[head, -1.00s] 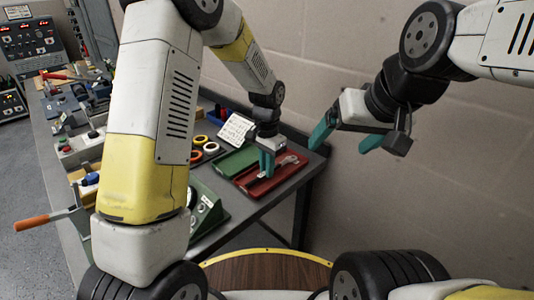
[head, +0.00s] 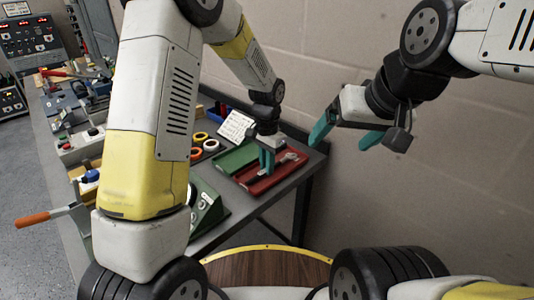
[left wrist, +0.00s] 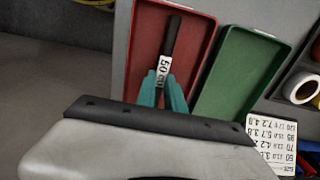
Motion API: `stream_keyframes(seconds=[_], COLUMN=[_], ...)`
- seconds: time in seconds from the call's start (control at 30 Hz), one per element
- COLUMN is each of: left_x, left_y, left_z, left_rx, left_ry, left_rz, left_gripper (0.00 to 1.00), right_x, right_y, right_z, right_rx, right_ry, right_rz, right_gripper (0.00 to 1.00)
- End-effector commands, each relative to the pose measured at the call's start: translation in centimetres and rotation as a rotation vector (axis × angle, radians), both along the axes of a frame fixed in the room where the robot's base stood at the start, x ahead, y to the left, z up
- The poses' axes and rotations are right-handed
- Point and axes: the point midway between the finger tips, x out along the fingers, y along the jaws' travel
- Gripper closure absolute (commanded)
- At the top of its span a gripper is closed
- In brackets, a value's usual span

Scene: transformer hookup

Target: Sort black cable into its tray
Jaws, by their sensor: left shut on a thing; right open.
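My left gripper (head: 267,161) points down at the red tray (head: 256,188), near the far end of the bench. In the left wrist view its teal fingers (left wrist: 162,88) are shut on the black cable (left wrist: 171,38), a short black piece with a white label (left wrist: 164,68) reading 50. The cable lies over the red tray (left wrist: 148,35), within its outline; I cannot tell if it touches the tray floor. The fingers hide its lower end. A green tray (left wrist: 236,70) is beside the red one. My right gripper (head: 342,142) is open and empty, away from the bench.
A white printed card (head: 236,126) stands behind the green tray. Tape rolls (head: 196,153) and a green sloped box (head: 207,207) are left of the trays. Tools and devices crowd the bench further left. A block wall (head: 450,190) rises to the right.

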Motion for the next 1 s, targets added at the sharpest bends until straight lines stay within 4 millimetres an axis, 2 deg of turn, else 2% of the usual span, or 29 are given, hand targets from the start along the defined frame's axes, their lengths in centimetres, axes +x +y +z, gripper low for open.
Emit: stream_keyframes(seconds=[0.2,0.23,0.33,0.67,1.0], left_x=[0.0,0.0,0.0,0.0,0.1], left_y=[0.0,0.0,0.0,0.0,0.0], left_z=[-0.3,-0.2,-0.2,-0.1,2.5], left_rx=[0.0,-0.001,0.0,0.0,-0.001], left_ry=[0.0,-0.001,0.0,0.0,-0.003], left_rz=[0.0,0.0,0.0,0.0,0.0], left_gripper=[1.0,0.81,0.61,0.61,0.61], right_x=[0.0,0.0,0.0,0.0,0.0], right_y=[0.0,0.0,0.0,0.0,0.0], right_z=[0.0,0.0,0.0,0.0,0.0], right_rx=[0.0,0.0,0.0,0.0,0.0], right_ry=[0.0,0.0,0.0,0.0,0.0], right_rz=[0.0,0.0,0.0,0.0,0.0], right_gripper=[0.13,0.13,0.13,0.13,0.13])
